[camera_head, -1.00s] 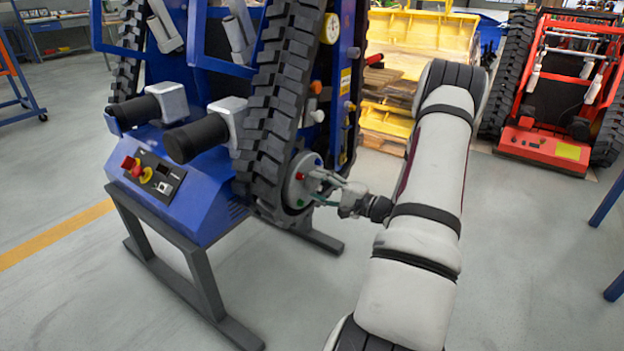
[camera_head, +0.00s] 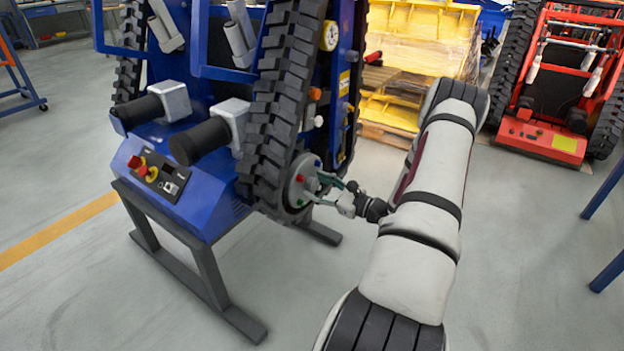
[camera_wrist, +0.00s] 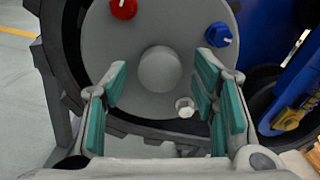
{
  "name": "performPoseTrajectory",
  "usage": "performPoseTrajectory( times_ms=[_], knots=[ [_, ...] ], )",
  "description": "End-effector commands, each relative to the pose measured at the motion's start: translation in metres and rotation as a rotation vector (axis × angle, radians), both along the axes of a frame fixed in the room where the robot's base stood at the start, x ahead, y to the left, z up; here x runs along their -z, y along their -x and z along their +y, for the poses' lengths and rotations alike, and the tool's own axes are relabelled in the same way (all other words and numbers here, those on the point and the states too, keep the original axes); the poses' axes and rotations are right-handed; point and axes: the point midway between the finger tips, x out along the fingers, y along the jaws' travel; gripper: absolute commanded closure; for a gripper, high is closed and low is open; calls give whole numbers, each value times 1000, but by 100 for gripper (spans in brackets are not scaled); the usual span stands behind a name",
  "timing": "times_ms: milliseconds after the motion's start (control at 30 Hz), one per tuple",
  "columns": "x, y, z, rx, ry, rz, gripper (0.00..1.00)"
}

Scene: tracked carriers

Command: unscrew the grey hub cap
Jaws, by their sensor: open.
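The grey hub cap (camera_wrist: 160,69) is a plain round knob at the middle of the round grey hub plate (camera_wrist: 112,45) in the wrist view. My gripper (camera_wrist: 162,64) is open, its teal-padded fingers on the left and right of the cap, with gaps showing on both sides. Nothing is held. In the head view my gripper (camera_head: 327,190) is at the hub (camera_head: 295,192) at the bottom of the black track; its fingers partly hide the cap there.
The plate also carries a red cap (camera_wrist: 123,9), a blue cap (camera_wrist: 219,35) and a pale hex piece (camera_wrist: 185,107), close to my right finger. The blue carrier (camera_head: 205,205) stands on a dark grey stand (camera_head: 205,285). Open floor lies to the right.

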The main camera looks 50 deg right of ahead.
Motion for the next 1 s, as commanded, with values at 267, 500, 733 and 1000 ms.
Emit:
performPoseTrajectory(
  times_ms=[267, 500, 733, 1000],
  knots=[
    [0, 0, 0, 0, -260, 20, 47],
    [0, 0, 0, 0, -270, 21, 47],
    [0, 1, 0, 0, -269, 21, 47],
    [0, 1, 0, -1, -268, 21, 89]
  ],
)
